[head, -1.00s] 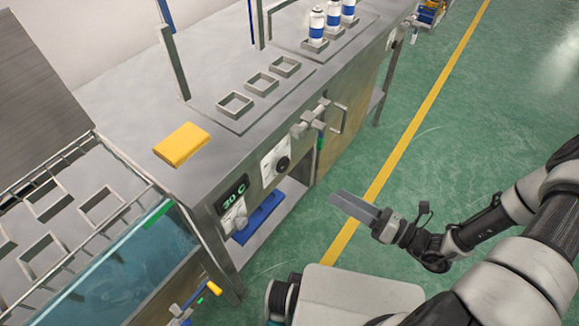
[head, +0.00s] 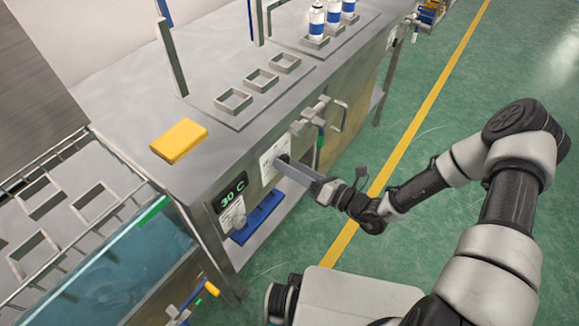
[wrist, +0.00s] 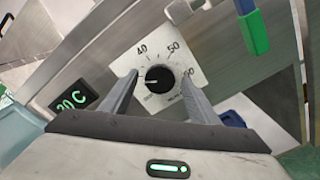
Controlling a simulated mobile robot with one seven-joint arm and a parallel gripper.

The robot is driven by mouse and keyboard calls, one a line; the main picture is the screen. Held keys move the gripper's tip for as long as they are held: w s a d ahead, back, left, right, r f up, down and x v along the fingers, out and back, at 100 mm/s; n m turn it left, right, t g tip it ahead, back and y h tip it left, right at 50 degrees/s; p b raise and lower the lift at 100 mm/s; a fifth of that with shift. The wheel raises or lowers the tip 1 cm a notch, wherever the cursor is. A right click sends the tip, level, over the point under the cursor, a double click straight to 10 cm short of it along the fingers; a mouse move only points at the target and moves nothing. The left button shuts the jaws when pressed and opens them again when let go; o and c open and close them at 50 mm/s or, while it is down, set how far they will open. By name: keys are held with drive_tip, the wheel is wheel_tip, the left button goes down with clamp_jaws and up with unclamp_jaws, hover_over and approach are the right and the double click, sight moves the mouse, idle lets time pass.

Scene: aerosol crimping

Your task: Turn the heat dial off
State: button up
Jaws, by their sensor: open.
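The heat dial is a black round knob (wrist: 159,78) on a white plate (wrist: 140,60) marked 40, 50 and 60. A pale pointer line on it appears to point left and slightly down, towards small lettering I cannot read. In the head view the plate (head: 273,157) shows on the bench front, with the knob hidden behind my gripper (head: 283,163). In the wrist view my gripper (wrist: 159,92) is open, one finger on each side of the knob. I cannot tell whether the fingers touch it.
A crimping lever (head: 318,115) sticks out to the right. A yellow block (head: 179,140) lies on the bench top. A water bath (head: 130,265) stands at left.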

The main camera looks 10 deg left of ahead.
drive_tip(key=shift+w+a, duration=0.15)
drive_tip(key=shift+a, duration=0.1)
drive_tip(key=c, duration=1)
drive_tip(key=shift+c, duration=0.2)
drive_tip(key=n+p, duration=0.5)
drive_tip(key=n, duration=0.6)
drive_tip(key=shift+n, duration=0.4)
